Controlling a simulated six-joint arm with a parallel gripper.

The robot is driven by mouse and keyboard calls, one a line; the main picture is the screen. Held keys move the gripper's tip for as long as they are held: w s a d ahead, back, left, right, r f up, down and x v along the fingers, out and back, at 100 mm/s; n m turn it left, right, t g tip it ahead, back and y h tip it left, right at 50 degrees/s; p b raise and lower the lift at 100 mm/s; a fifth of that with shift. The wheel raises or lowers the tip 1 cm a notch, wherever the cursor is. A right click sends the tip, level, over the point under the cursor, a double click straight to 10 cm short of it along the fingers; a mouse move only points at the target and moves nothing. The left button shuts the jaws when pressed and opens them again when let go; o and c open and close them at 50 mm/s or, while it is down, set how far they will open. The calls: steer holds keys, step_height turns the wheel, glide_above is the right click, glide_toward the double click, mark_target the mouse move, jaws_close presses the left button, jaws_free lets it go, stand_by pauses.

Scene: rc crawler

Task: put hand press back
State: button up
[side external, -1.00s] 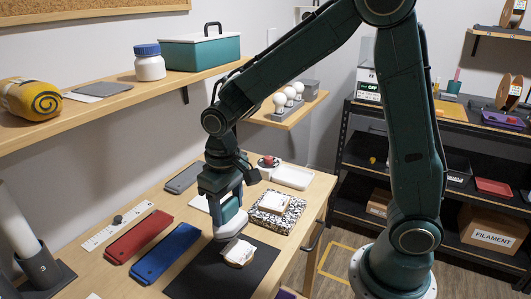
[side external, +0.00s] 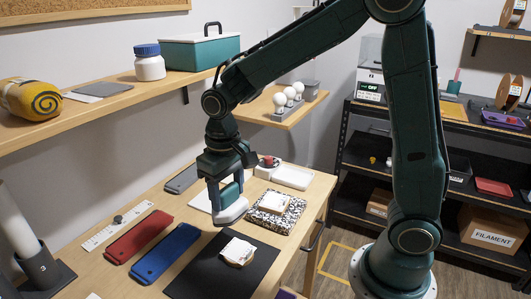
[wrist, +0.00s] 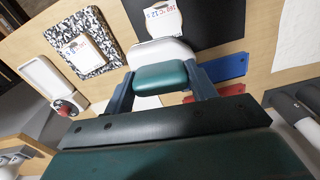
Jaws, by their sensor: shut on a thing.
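The hand press (side external: 232,211) has a white rounded base and a teal grip; it also shows in the wrist view (wrist: 160,52). My gripper (side external: 226,188) is shut on its teal grip, one finger on each side in the wrist view (wrist: 160,80). The press is held above the table, near the far edge of the black mat (side external: 205,272). A light block with a white printed top (side external: 238,251) lies on the mat, apart from the press. A white holder (side external: 292,177) with a red-topped round item (side external: 268,162) stands at the back of the table.
A speckled pad (side external: 270,224) with a white printed card (side external: 274,203) lies right of the press. Red (side external: 138,236) and blue (side external: 166,252) bars and a ruler-like strip (side external: 117,229) lie to the left.

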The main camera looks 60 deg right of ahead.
steer(key=w+d+r+m, duration=0.2)
steer(key=d+m, duration=0.2)
steer(key=d, duration=0.4)
steer(key=w+d+r+m, duration=0.2)
steer(key=d+r+m, duration=0.15)
steer(key=d, duration=0.45)
steer(key=s+d+r+m, duration=0.3)
steer(key=d+m, duration=0.2)
steer(key=d, duration=0.4)
steer(key=s+d+r+m, duration=0.2)
steer(key=s+d+m, duration=0.15)
steer(key=d, duration=0.55)
step_height(320, 180, down, 16)
steer(key=shift+w+a+r+m, duration=0.15)
steer(key=shift+w+a+m, duration=0.05)
steer(key=shift+w+m, duration=0.2)
steer(key=shift+f, duration=2.15)
steer(key=o, duration=1.1)
steer(key=shift+f, duration=0.15)
steer(key=shift+c, duration=0.2)
